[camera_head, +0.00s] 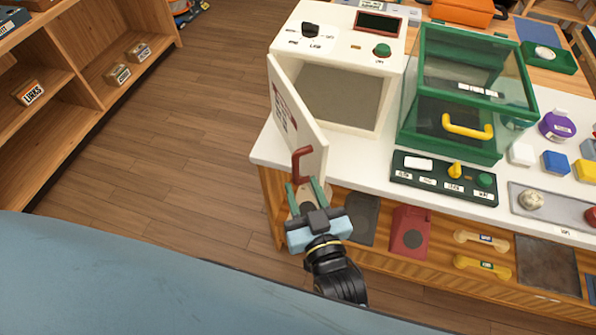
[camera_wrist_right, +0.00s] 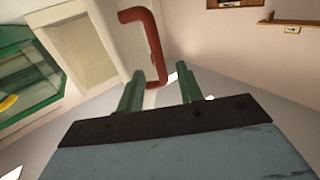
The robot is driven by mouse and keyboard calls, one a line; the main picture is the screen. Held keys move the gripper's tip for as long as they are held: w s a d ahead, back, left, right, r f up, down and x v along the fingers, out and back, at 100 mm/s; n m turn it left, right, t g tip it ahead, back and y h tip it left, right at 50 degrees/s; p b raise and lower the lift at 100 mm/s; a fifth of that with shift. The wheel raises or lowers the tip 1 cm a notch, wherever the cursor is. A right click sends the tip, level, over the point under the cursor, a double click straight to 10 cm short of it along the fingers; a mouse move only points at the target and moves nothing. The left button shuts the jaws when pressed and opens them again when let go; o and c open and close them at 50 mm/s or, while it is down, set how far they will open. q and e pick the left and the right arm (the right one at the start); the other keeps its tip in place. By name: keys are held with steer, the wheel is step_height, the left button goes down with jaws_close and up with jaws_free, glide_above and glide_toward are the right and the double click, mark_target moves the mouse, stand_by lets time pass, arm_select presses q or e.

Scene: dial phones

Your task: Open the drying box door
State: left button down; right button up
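The white drying box (camera_head: 338,52) stands at the left end of the counter. Its door (camera_head: 293,112) is swung well out on the left side, and the grey inside (camera_head: 340,95) shows. The red handle (camera_head: 303,162) is on the door near its free edge. My right gripper (camera_head: 307,187) is at the handle's lower end. In the right wrist view the green fingers (camera_wrist_right: 160,85) stand apart, with the red handle (camera_wrist_right: 152,45) showing between their tips and clear space beside it. The fingers are open and do not appear clamped on it. My left gripper is out of view.
A green glass-sided case (camera_head: 470,75) with a yellow handle stands right of the box. A dark control panel (camera_head: 445,178) lies in front of it. Open wooden floor (camera_head: 190,130) lies left of the door, with a shelf (camera_head: 85,75) beyond.

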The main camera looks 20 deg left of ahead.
steer(key=v, duration=0.8)
